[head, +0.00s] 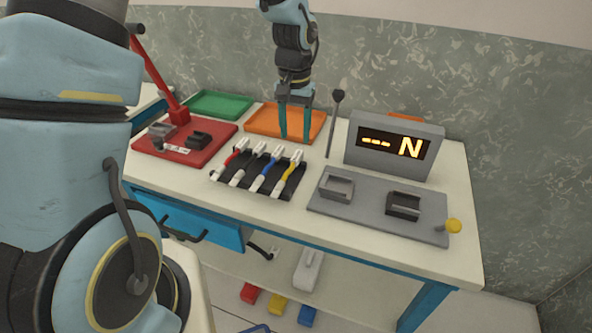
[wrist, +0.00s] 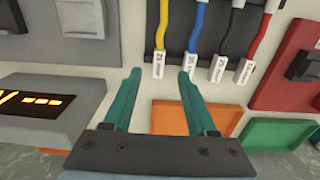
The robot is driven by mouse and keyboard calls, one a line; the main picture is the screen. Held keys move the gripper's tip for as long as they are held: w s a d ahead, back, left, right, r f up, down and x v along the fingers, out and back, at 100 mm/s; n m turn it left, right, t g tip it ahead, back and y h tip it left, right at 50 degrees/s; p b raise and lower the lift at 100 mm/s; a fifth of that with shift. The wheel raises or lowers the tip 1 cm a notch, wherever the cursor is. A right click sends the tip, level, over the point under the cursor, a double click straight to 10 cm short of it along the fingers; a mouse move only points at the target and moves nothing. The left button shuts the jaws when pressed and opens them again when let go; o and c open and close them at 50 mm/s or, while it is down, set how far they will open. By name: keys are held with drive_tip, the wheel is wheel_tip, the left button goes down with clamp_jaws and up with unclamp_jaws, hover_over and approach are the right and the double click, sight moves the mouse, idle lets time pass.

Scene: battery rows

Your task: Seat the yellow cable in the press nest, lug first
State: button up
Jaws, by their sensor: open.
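The yellow cable (head: 290,172) lies rightmost in a black slotted rack (head: 243,186), with a white tagged end towards the back. In the wrist view the yellow cable (wrist: 163,25) shows at top centre, its white tag just beyond my fingertips. My gripper (head: 295,138) points down behind the rack, over the orange tray. In the wrist view my gripper (wrist: 159,74) is open with nothing between its teal fingers. A red plate (head: 215,153) with a red lever, at the left, carries a grey block (head: 162,130) and a dark block (head: 198,139); which one is the press nest I cannot tell.
Red, dark and blue cables share the rack. A grey plate (head: 370,213) with two nests and a yellow knob lies at the right before an "N" display (head: 395,147). Orange (head: 258,120) and green (head: 222,103) trays sit at the back. A dark upright rod (head: 333,125) stands near my gripper.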

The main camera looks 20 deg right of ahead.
sight(295, 158)
drive_tip(key=shift+s+f+p, duration=0.1)
drive_tip(key=shift+f+p, duration=0.95)
drive_tip(key=shift+f, duration=2.45)
clamp_jaws()
